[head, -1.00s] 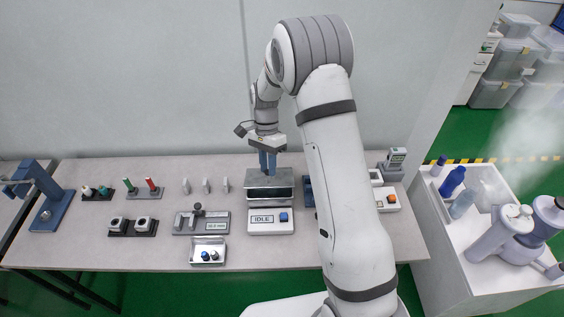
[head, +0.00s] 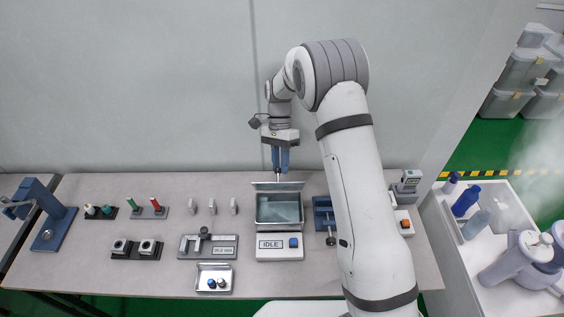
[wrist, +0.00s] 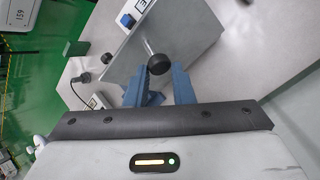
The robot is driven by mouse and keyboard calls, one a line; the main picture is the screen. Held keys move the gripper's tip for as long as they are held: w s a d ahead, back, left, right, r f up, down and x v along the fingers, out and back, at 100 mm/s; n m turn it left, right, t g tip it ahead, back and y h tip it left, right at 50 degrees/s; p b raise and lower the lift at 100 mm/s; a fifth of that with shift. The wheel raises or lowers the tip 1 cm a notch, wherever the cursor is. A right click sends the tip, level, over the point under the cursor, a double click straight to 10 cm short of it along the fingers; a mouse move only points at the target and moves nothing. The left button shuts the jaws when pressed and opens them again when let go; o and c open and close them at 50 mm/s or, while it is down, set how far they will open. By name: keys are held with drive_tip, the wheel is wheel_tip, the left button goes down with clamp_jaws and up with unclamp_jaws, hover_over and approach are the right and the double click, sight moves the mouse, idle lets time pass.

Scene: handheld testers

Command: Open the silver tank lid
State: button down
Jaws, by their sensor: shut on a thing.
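The silver tank (head: 258,210) stands at the back of the bench behind its IDLE panel (head: 280,247). Its top is open and a pale blue-green interior shows. The silver lid (head: 277,186) is swung up at the tank's rear edge, seen nearly edge-on. In the wrist view the lid (wrist: 135,58) is a tilted grey plate with a rod and black knob (wrist: 159,64). My gripper (head: 280,167) is above the rear of the tank. In the wrist view its blue fingers (wrist: 160,88) are shut on the knob, one on each side.
A blue device (head: 323,212) stands close to the tank's right. A grey fixture (head: 208,247) and a small tray with knobs (head: 214,278) are to the left. The wall is close behind the bench. Clear bench lies farther left between the small racks.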

drive_tip(key=shift+w+a+f, duration=0.15)
drive_tip(key=shift+a+f, duration=0.15)
drive_tip(key=shift+a, duration=0.1)
drive_tip(key=c, duration=1.6)
unclamp_jaws()
drive_tip(key=shift+c, duration=0.2)
drive_tip(key=shift+o, duration=0.7)
drive_tip(key=shift+a+f, duration=0.1)
drive_tip(key=shift+a, duration=0.1)
drive_tip(key=shift+o, duration=1.2)
drive_tip(key=shift+d, duration=0.2)
drive_tip(key=shift+w, duration=0.1)
wheel_tip(320, 180, up, 10)
drive_tip(key=b, duration=0.1)
drive_tip(key=shift+b, duration=0.4)
drive_tip(key=shift+c, duration=0.5)
